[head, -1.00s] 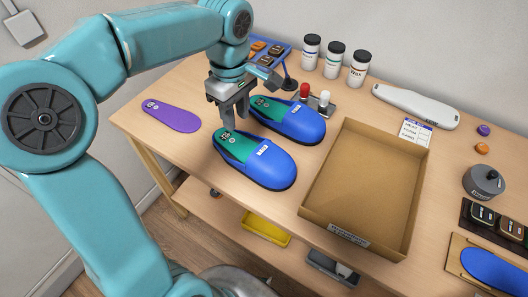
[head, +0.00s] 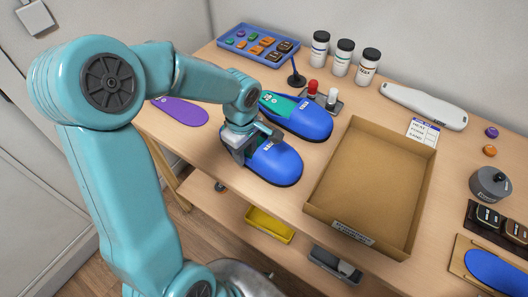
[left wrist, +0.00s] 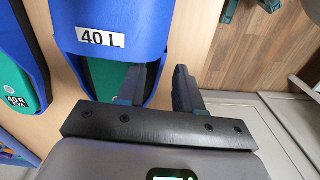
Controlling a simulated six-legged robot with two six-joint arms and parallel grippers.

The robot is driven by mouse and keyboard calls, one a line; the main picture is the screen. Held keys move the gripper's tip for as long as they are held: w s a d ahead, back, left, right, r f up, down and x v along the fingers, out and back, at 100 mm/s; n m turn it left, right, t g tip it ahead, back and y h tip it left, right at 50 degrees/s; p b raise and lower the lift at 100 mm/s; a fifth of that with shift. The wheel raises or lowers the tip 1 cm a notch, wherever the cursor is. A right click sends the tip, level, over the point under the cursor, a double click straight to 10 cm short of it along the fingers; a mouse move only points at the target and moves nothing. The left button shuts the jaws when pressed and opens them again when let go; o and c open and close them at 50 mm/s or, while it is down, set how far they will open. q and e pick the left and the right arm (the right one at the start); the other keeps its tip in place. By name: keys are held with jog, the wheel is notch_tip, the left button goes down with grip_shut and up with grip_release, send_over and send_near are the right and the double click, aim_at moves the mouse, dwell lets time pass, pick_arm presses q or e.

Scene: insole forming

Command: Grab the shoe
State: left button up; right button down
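Two blue shoes with teal insoles rest on the wooden table: a near shoe (head: 277,164) and a far shoe (head: 307,120). In the left wrist view the near shoe (left wrist: 110,14) carries a "40 L" label, and part of the far shoe (left wrist: 20,50) shows a "40 R" insole label. My left gripper (head: 240,152) is down at the near shoe's open heel end, hiding most of its insole. In the left wrist view my left gripper (left wrist: 160,88) has its fingers apart, one over the opening and one outside the side rim. Contact is unclear. My right gripper is out of view.
An open cardboard box (head: 437,180) stands right of the shoes. A purple insole (head: 185,112) lies left, partly behind my arm. The table's front edge is close.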

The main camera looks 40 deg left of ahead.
pick_arm(q)
jog(key=shift+s+a+f, duration=0.1)
jog(key=shift+f, duration=0.4)
jog(key=shift+c, duration=0.3)
grip_shut()
jog(key=shift+r, duration=0.1)
